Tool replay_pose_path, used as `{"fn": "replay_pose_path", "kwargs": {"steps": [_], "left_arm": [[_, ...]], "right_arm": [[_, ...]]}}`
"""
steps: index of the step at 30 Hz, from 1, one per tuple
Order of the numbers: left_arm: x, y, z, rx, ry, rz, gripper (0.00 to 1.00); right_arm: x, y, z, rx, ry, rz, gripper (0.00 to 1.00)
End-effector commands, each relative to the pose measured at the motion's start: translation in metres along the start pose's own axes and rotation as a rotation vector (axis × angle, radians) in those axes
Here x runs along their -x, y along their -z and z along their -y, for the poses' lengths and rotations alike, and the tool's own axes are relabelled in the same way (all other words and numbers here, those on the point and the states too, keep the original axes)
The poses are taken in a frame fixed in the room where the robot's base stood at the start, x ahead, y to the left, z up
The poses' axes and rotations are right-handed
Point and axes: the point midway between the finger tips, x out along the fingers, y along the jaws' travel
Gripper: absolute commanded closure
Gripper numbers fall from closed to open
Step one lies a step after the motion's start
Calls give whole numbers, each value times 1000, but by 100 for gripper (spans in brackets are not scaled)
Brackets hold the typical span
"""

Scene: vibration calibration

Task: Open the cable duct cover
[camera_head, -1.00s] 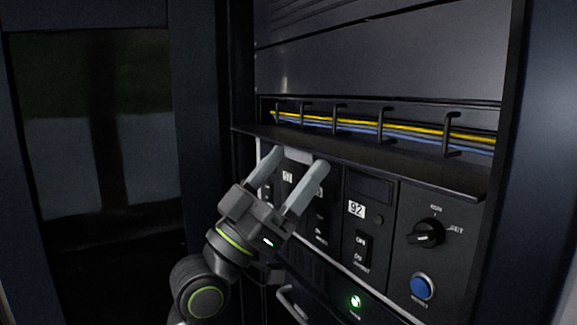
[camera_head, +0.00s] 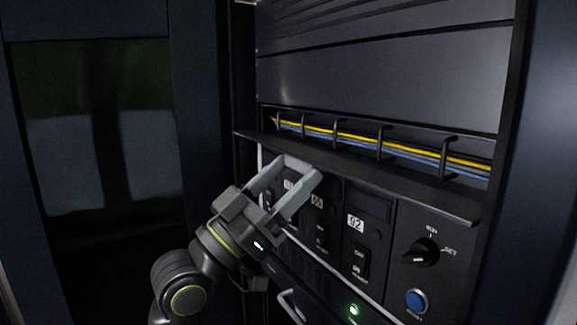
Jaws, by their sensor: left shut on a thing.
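The cable duct cover (camera_head: 390,178) is a long dark panel swung down and out, sticking out like a shelf below the duct opening. Behind it the duct (camera_head: 360,141) shows yellow and blue cables (camera_head: 340,135) behind several dark wire loops. My left gripper (camera_head: 297,166) is at the cover's front edge, left of its middle. Its two grey fingers stand apart, shut on a light grey tab (camera_head: 294,161) at that edge. The tab is partly hidden by the fingers. My right gripper is not in view.
Below the cover is a control panel with a rotary knob (camera_head: 421,251), a blue button (camera_head: 416,301), black switches (camera_head: 361,262) and a lit green lamp (camera_head: 353,310). A handle (camera_head: 290,305) sits low, right of my arm. A dark cabinet frame (camera_head: 545,160) stands at right.

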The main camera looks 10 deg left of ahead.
Motion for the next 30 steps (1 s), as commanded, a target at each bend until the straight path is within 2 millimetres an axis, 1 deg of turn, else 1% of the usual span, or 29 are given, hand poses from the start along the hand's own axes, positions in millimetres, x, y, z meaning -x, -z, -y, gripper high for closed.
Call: {"fn": "replay_pose_path", "kwargs": {"steps": [1,2,12,13,18,26,30], "left_arm": [[-2,4,0,-2,1,11,59],[-1,4,0,-2,1,17,59],[0,2,0,0,1,25,59],[0,2,0,0,1,25,35],[0,2,0,0,1,25,15],[1,1,0,0,1,25,15],[5,-7,3,-1,2,26,15]], "right_arm": [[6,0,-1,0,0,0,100],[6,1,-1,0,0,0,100],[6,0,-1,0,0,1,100],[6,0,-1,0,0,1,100],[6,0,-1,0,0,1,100],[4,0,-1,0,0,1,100],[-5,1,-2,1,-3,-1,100]]}}
